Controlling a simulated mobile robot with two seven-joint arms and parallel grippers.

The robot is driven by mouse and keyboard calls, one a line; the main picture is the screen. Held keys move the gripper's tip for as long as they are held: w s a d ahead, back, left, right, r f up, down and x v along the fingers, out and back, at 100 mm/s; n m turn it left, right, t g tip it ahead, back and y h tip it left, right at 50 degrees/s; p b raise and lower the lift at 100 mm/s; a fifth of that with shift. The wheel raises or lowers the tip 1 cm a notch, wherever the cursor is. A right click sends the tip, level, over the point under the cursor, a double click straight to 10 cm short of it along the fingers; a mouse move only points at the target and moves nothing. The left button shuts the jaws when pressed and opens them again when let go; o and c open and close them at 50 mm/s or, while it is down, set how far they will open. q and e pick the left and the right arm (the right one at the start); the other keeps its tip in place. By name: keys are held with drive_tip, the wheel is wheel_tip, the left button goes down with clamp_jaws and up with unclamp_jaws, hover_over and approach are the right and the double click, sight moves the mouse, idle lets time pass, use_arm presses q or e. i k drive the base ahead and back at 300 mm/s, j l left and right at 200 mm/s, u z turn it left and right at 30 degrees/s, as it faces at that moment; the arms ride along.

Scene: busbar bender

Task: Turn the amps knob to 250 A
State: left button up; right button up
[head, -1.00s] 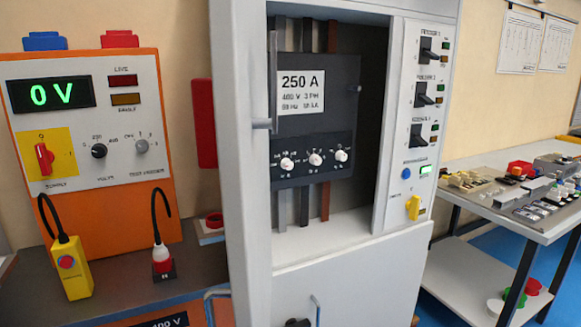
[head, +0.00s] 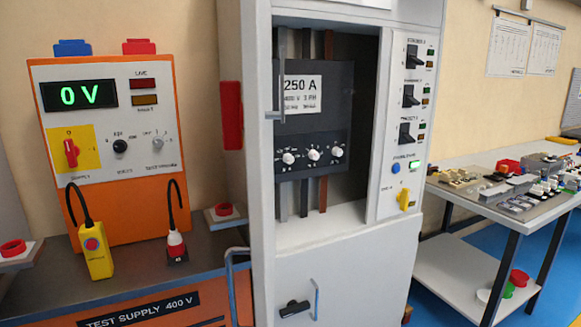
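The dark breaker (head: 335,100) sits inside the open grey cabinet, with a "250 A" label (head: 308,95) partly covered by the upright bar at the opening's left. Three small white knobs sit in a row on its lower face: left knob (head: 288,158), middle knob (head: 313,154) and right knob (head: 337,151). Their markings are too small to read, so I cannot tell which is the amps knob or where each points. Neither of my grippers is in view, and nothing touches the knobs.
The cabinet's left side (head: 250,200) stands beside the breaker opening. Black switches and a yellow knob (head: 404,199) line the cabinet's right panel. A parts table (head: 500,212) stands at right.

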sight(288, 158)
drive_tip(key=k+u, duration=0.15)
drive_tip(key=u, duration=0.2)
drive_tip(key=k+u, duration=0.15)
drive_tip(key=u, duration=0.25)
drive_tip(key=i+l+u, duration=0.2)
drive_tip(key=l+u, duration=0.2)
drive_tip(key=i+l, duration=0.1)
drive_tip(key=l, duration=0.35)
drive_tip(key=i+l, duration=0.15)
drive_tip(key=l, duration=0.3)
drive_tip(key=i+l, duration=0.1)
drive_tip(key=l, duration=0.3)
drive_tip(key=i+l, duration=0.15)
drive_tip(key=l, duration=0.3)
drive_tip(key=i+l, duration=0.1)
drive_tip(key=l, duration=0.35)
drive_tip(key=i+l, duration=0.15)
drive_tip(key=l, duration=0.3)
drive_tip(key=i+l, duration=0.1)
drive_tip(key=l, duration=0.35)
